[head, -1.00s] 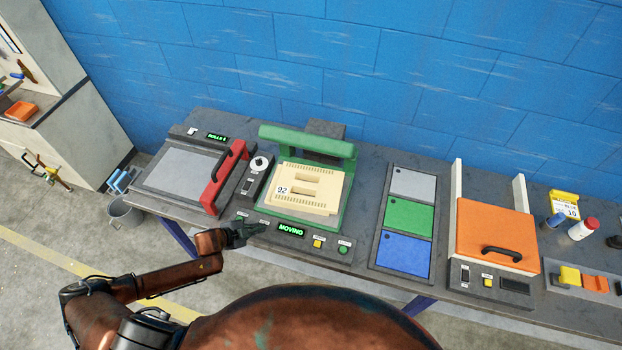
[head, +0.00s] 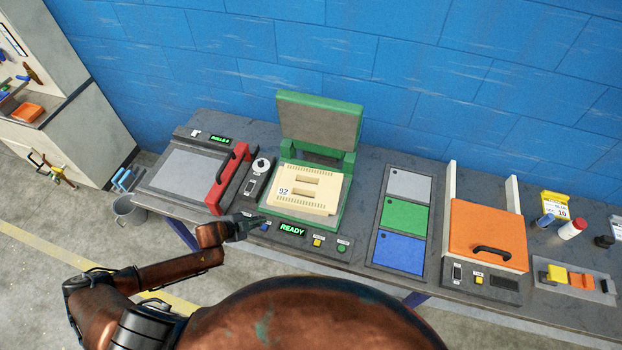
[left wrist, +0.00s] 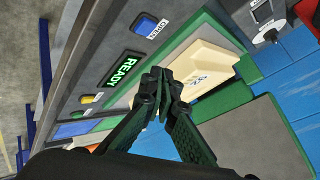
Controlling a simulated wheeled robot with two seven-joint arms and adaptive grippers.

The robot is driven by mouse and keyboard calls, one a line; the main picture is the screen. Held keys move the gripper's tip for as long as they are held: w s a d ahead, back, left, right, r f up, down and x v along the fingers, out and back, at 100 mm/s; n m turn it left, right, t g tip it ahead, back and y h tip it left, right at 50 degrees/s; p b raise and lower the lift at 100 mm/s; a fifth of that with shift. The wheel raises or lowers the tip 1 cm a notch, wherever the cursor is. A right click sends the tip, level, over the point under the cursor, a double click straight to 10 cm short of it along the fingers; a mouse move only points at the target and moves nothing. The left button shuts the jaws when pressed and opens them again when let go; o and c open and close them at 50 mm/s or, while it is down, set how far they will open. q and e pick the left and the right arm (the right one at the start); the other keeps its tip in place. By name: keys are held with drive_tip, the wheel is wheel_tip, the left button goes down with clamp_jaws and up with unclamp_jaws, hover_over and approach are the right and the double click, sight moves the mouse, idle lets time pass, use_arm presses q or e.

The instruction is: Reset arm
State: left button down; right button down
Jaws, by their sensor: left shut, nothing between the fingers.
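My left gripper (head: 252,226) is shut and empty at the front edge of the green press (head: 347,162), beside its control panel. In the left wrist view the fingertips (left wrist: 158,78) meet in front of the panel. The press lid stands raised, with its grey underside showing. A cream foam mould (head: 312,205) marked 92 lies on the press bed. The green display (head: 292,230) reads READY, and it also shows in the left wrist view (left wrist: 124,68). My right gripper is not in view.
Left of the press is a grey-plated machine with a red handle bar (head: 222,185). To the right are a panel of grey, green and blue tiles (head: 404,215) and an orange-lidded box (head: 487,232). Small bottles (head: 572,229) stand farther right. A bucket (head: 128,211) is on the floor.

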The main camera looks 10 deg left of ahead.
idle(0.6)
use_arm(q)
drive_tip(key=s+d+r+n+y, duration=0.2)
drive_tip(key=s+d+r+n, duration=0.2)
drive_tip(key=s+d+n, duration=0.3)
drive_tip(key=s+a+r+n+g+y, duration=0.2)
drive_tip(key=s+a+n, duration=0.25)
drive_tip(key=s, duration=0.55)
drive_tip(key=s+a+r+n+g+y, duration=0.1)
drive_tip(key=s+a+r+n+g, duration=0.15)
drive_tip(key=s+a, duration=0.5)
wheel_tip(320, 180, down, 37)
drive_tip(key=s+d+g+b, duration=0.1)
drive_tip(key=s+d+b, duration=0.15)
drive_tip(key=b, duration=0.65)
drive_tip(key=s+f+b, duration=0.4)
drive_tip(key=s+f, duration=0.6)
drive_tip(key=f, duration=0.4)
drive_tip(key=s+f+g+b, duration=0.1)
drive_tip(key=s+f+b, duration=0.3)
drive_tip(key=s+f, duration=0.6)
wheel_tip(320, 180, down, 4)
drive_tip(key=shift+d+r+m, duration=0.1)
drive_tip(key=shift+d+m, duration=0.2)
